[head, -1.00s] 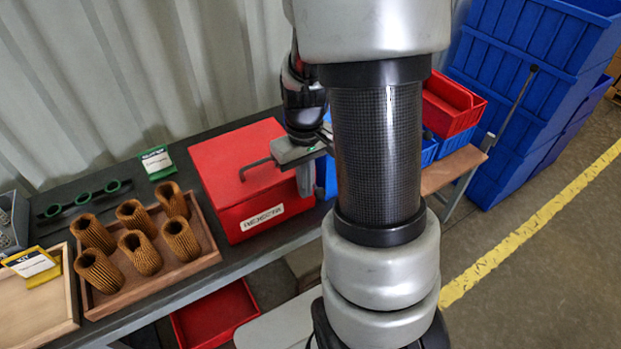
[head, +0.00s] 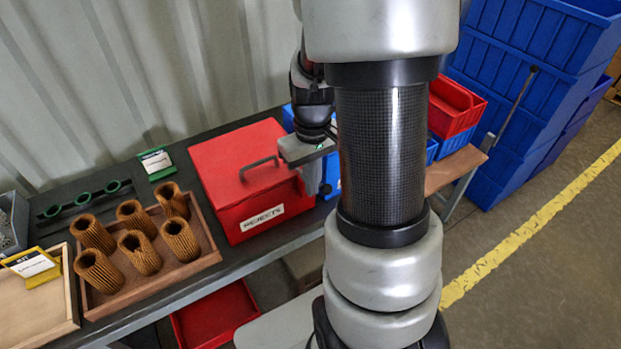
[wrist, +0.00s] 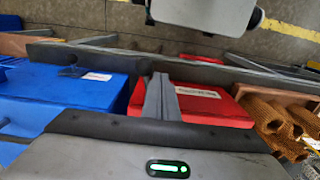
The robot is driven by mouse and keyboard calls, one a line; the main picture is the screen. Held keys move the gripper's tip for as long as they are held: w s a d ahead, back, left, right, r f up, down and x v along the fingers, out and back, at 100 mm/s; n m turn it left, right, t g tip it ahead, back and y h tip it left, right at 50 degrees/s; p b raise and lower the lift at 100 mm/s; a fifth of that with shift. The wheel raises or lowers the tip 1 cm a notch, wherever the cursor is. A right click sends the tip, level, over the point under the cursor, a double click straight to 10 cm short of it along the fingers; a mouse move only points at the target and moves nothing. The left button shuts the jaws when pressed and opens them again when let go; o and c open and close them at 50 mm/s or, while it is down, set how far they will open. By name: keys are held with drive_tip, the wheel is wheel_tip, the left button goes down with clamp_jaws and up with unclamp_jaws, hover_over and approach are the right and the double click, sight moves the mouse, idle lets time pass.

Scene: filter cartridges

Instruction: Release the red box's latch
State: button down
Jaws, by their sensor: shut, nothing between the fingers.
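The red box (head: 247,180), with a dark handle (head: 258,168) on its lid and a white REJECTS label (head: 262,218) on its front, stands on the dark bench. Its lid looks closed. My gripper (head: 314,180) points down at the box's right side, close to its front right corner. The fingers are shut and empty; I cannot tell whether they touch the box. I cannot make out the latch clearly; the gripper covers part of that side. In the wrist view the shut fingers (wrist: 162,97) stand in front of the red box (wrist: 225,107).
A blue bin (wrist: 75,95) stands close beside the red box. A wooden tray (head: 205,258) of several brown pleated cartridges sits to the left, near a green card (head: 156,163) and a yellow card (head: 33,267). Blue crates (head: 520,100) are stacked at right.

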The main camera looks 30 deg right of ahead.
drive_tip(key=shift+d, duration=0.7)
drive_tip(key=shift+w+d, duration=0.1)
drive_tip(key=shift+d, duration=0.05)
drive_tip(key=shift+w+d, duration=0.2)
drive_tip(key=shift+d, duration=0.3)
